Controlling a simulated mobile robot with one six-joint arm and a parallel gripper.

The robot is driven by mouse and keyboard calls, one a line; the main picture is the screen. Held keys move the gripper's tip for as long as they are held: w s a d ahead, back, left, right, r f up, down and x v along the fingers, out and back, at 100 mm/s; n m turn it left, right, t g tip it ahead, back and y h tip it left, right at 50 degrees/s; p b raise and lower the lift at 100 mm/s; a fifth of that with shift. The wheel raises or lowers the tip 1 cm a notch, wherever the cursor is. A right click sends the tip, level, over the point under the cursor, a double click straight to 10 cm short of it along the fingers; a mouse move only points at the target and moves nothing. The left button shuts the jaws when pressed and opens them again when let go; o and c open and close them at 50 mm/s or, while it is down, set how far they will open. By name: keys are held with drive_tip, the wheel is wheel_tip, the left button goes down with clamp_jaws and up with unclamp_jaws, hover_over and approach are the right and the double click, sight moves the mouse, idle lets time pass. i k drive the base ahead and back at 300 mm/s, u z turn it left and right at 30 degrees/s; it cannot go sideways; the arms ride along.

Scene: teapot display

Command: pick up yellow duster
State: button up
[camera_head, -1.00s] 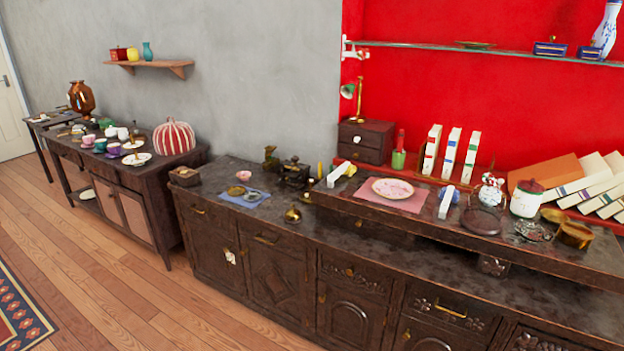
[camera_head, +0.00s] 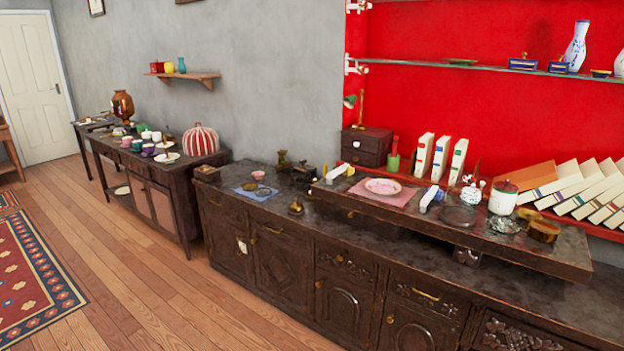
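I cannot pick out a yellow duster for certain in the head view. Small brass and yellowish items stand on the long dark sideboard (camera_head: 345,230), including a small brass piece (camera_head: 296,207) near its front edge. They are too small to identify surely. My gripper is not in view.
A second cabinet (camera_head: 165,205) bears cups and a striped pumpkin-shaped pot (camera_head: 201,140). Wooden floor (camera_head: 150,290) is clear in front; a red rug (camera_head: 35,270) lies left.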

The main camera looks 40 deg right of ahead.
sight(346, 170)
drive_tip(key=u, duration=0.05)
drive_tip(key=k, duration=0.45)
drive_tip(key=u, duration=0.8)
drive_tip(key=i, duration=1.65)
drive_tip(key=z, duration=0.5)
drive_tip(key=i, duration=0.6)
drive_tip(key=z, duration=0.95)
drive_tip(key=i, duration=0.45)
drive_tip(key=z, duration=0.05)
